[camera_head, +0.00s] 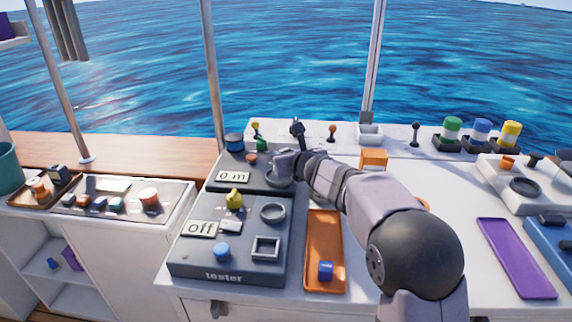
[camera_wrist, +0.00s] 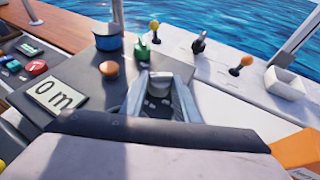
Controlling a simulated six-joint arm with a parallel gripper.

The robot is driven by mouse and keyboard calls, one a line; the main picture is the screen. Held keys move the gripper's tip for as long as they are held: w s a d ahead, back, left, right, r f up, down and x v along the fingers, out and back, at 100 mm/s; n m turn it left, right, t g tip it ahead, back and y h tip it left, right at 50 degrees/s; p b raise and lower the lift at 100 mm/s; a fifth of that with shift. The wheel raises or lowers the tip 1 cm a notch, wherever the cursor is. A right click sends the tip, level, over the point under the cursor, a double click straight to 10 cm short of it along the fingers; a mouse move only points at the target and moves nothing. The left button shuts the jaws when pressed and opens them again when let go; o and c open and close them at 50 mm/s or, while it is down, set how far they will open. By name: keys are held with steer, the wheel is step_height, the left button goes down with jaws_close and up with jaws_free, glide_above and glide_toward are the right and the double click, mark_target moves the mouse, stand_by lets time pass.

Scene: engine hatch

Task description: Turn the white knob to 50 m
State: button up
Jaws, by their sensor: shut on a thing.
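The white knob (camera_wrist: 160,84) shows as a pale cap between the fingers of my gripper (camera_wrist: 158,92) in the wrist view. The fingers stand on both sides of it and are shut on it; its lower part and any pointer are hard to make out. In the head view my gripper (camera_head: 280,165) is down at the dark grey panel's right side and hides the knob. A white display (camera_wrist: 57,96) left of the knob reads "0 m"; it also shows in the head view (camera_head: 233,176).
Close to the gripper stand an orange button (camera_wrist: 109,69), a green knob (camera_wrist: 142,50) and a blue cylinder (camera_wrist: 107,37). Small levers (camera_wrist: 199,43) rise behind. A tester box (camera_head: 225,255) is in front, an orange tray (camera_head: 324,230) to its right.

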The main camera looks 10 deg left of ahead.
stand_by(0.5)
steer(key=o, duration=1)
steer(key=shift+b+v, duration=0.45)
steer(key=shift+v, duration=3.25)
steer(key=shift+a+r, duration=0.1)
